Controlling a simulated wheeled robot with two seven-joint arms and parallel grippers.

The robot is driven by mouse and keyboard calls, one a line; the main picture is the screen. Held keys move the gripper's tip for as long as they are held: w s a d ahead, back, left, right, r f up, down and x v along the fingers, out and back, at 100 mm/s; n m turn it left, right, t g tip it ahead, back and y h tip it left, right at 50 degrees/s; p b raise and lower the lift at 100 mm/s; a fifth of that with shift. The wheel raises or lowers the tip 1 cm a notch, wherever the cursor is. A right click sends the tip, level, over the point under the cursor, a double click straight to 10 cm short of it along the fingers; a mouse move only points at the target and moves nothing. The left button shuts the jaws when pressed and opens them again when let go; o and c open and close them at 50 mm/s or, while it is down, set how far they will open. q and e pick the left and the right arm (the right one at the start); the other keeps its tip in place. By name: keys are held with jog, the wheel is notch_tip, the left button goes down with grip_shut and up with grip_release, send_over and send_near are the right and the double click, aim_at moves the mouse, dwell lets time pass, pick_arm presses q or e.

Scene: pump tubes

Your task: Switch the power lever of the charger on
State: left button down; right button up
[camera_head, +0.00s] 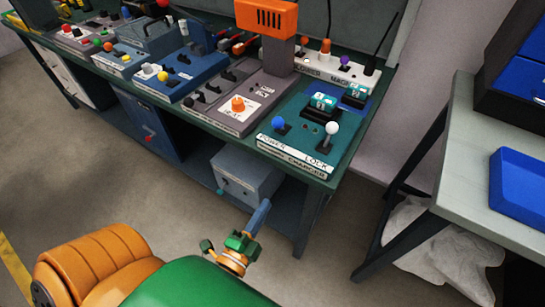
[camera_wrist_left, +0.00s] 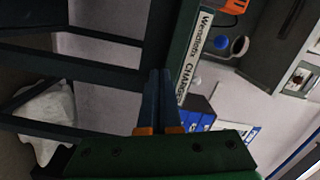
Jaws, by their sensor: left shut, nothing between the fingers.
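The charger (camera_head: 305,140) is a teal box at the right end of the green workbench, with its label strip facing the front. On it stand a blue-knobbed lever (camera_head: 278,123) on the left, by the POWER label, and a white-knobbed lever (camera_head: 331,128) by the LOCK label. Two teal blocks sit behind them. My left gripper (camera_head: 265,205) is shut and empty, below and in front of the bench edge, apart from the charger. In the wrist view its blue fingers (camera_wrist_left: 160,75) lie together, with the charger's label (camera_wrist_left: 193,60) and a blue knob (camera_wrist_left: 221,43) beyond. My right gripper is out of view.
The bench edge (camera_head: 230,137) lies between my left gripper and the charger. A grey box (camera_head: 245,178) sits on the lower shelf. Left of the charger is a panel with an orange knob (camera_head: 238,104). A side table (camera_head: 480,160) with a blue tray (camera_head: 520,190) stands right.

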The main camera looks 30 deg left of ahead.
aim_at(279, 125)
pick_arm(q)
notch_tip(279, 125, up, 7)
jog(key=s+a+m+t+y, duration=0.1)
jog(key=a+m+t+y, duration=0.1)
jog(key=a+t+y, duration=0.1)
jog(key=x, duration=0.4)
jog(key=p+x, duration=0.1)
jog(key=x, duration=0.4)
jog(key=d+x, duration=0.1)
jog(key=x, duration=0.4)
jog(key=shift+w+r, duration=0.1)
jog(key=shift+r, duration=0.15)
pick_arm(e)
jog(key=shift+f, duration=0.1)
